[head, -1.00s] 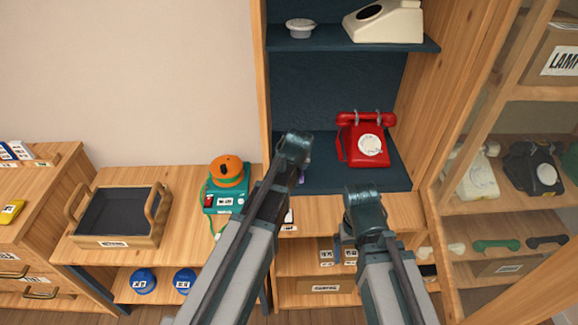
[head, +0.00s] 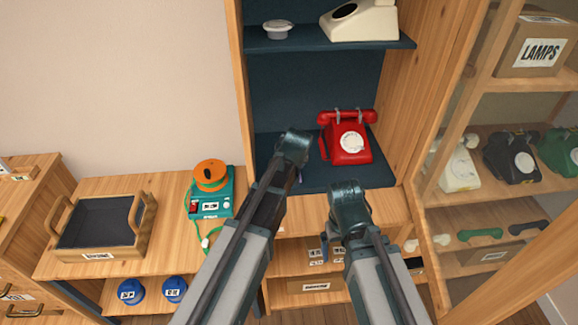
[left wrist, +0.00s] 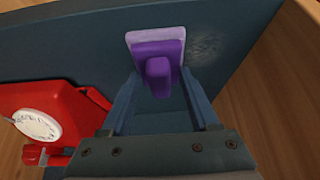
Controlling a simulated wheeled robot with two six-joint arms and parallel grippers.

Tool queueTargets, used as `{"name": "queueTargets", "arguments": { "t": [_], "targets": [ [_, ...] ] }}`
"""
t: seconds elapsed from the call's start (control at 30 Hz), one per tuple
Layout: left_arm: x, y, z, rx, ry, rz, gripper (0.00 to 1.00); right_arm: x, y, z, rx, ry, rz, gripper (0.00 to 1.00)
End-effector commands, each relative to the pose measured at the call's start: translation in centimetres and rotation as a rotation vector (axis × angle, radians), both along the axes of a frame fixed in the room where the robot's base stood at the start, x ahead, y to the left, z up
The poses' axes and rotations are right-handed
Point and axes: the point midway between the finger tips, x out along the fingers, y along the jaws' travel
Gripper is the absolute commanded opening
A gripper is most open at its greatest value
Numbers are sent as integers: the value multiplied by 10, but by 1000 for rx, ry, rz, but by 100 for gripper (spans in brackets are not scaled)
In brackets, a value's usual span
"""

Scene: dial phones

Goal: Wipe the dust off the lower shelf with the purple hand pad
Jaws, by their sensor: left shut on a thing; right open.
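The lower shelf (head: 317,182) is a dark blue board in the tall wooden cabinet. My left gripper (head: 299,172) is over its left part; its fingers are mostly hidden by my arm in the head view. In the left wrist view it is shut on the purple hand pad (left wrist: 158,62), by its raised grip. The pad's pale lilac base is close to the blue board; I cannot tell whether it touches. A pale grey dust smudge (left wrist: 207,48) shows right of the pad. My right gripper (head: 330,243) is open, in front of and below the shelf, its fingers partly hidden.
A red dial phone (head: 346,140) stands on the lower shelf, right of my left gripper. A cream phone (head: 362,20) and a small grey dish (head: 277,30) are on the upper shelf. A teal device (head: 211,203) and a tray (head: 100,232) stand left.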

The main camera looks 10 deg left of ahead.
Motion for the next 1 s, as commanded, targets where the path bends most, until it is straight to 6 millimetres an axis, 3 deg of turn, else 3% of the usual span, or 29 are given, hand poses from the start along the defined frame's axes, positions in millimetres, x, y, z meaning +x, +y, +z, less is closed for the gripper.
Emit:
{"name": "queueTargets", "arguments": {
  "t": [0.4, 0.8, 1.0],
  "targets": [
    [9, -31, 2, 0, -1, -2, 0, 0, 0, 2, 0, 0, 0, 98],
    [9, -30, -1, 1, 0, 0, 0, 0, 0, -1, 0, 0, 0, 98],
    [5, -19, -1, 2, 2, 2, 0, 0, 0, 0, 0, 0, 0, 98]
  ]
}}
